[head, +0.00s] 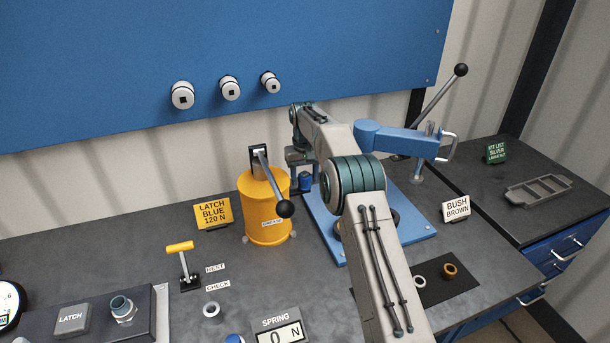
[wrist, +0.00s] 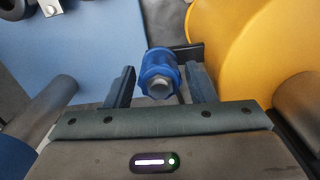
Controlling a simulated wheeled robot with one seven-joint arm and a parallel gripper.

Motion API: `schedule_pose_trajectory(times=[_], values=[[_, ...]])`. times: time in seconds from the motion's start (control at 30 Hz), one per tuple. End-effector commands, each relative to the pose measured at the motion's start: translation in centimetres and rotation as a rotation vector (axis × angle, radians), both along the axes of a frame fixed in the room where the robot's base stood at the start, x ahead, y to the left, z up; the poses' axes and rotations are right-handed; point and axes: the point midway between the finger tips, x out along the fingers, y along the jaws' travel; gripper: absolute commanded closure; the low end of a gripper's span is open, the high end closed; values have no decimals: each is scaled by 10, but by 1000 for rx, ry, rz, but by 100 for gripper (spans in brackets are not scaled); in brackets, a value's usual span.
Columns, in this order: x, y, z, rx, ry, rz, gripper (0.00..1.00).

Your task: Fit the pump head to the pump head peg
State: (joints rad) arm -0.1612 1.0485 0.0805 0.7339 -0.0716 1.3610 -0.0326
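A blue knobbed, cap-like piece with a grey round end (wrist: 160,82) stands between the fingers of my gripper (wrist: 161,85) in the wrist view. I cannot tell for sure that it is the pump head. Narrow gaps show between it and both fingers, so the gripper looks open around it. In the head view the blue piece (head: 305,182) is low beside the orange grease canister (head: 268,215), under my gripper (head: 301,172). A dark bar (wrist: 190,52) lies behind the blue piece, by the canister. No peg can be made out clearly; the piece's far end is hidden.
The orange canister (wrist: 235,45) is close on the right in the wrist view, its black-knobbed lever (head: 270,182) leaning over it. A blue base plate (head: 328,222) lies under my arm, with a blue lever press (head: 400,140) behind. The yellow-handled lever (head: 182,262) stands front left.

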Motion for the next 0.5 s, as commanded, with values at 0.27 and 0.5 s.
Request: schedule_pose_trajectory(times=[0.27,0.5], values=[[0,0,0,0,1,0,37],[1,0,17,1,-4,0,37]])
